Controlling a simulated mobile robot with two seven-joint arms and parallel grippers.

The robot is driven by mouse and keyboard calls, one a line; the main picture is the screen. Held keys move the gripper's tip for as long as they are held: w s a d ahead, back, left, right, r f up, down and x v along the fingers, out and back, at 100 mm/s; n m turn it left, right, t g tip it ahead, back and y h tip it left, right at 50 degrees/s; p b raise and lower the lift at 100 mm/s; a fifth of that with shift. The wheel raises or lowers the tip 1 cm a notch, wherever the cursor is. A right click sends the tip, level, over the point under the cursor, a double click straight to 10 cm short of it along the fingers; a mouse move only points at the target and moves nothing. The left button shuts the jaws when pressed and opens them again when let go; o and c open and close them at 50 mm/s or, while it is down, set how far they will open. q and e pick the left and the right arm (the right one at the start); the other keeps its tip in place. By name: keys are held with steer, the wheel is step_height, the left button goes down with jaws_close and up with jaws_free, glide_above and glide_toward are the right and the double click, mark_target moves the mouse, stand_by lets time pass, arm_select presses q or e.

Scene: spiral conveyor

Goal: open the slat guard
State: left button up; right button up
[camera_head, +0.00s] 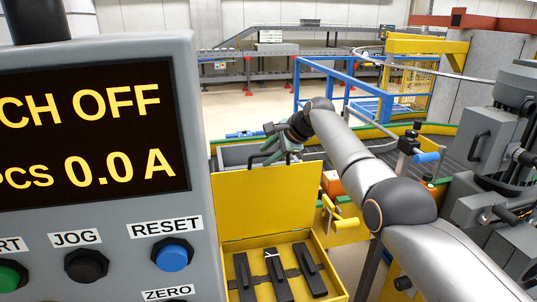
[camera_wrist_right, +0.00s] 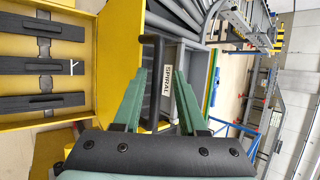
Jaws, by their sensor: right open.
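My right gripper (camera_head: 277,152) is open. Its two green fingers also show in the right wrist view (camera_wrist_right: 160,75). A dark bar handle (camera_wrist_right: 152,88) shows between these fingers, closer to the left one; no clear contact shows, and I cannot tell how deep it sits. In the head view the black handle (camera_head: 258,157) is just left of the gripper, behind a yellow lid. My left gripper is out of view.
A yellow box (camera_head: 335,290) with black slats (camera_head: 275,275) stands in front, its yellow lid (camera_head: 262,205) upright. A grey control panel (camera_head: 200,140) fills the left. Grey rollers (camera_wrist_right: 180,15) lie beyond the handle.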

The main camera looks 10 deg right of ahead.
steer(key=shift+f, duration=0.25)
steer(key=shift+d+b, duration=0.1)
steer(key=shift+b, duration=0.4)
steer(key=b+v, duration=0.7)
steer(key=v, duration=0.6)
steer(key=shift+w+a+r, duration=0.15)
steer(key=shift+w+a, duration=0.05)
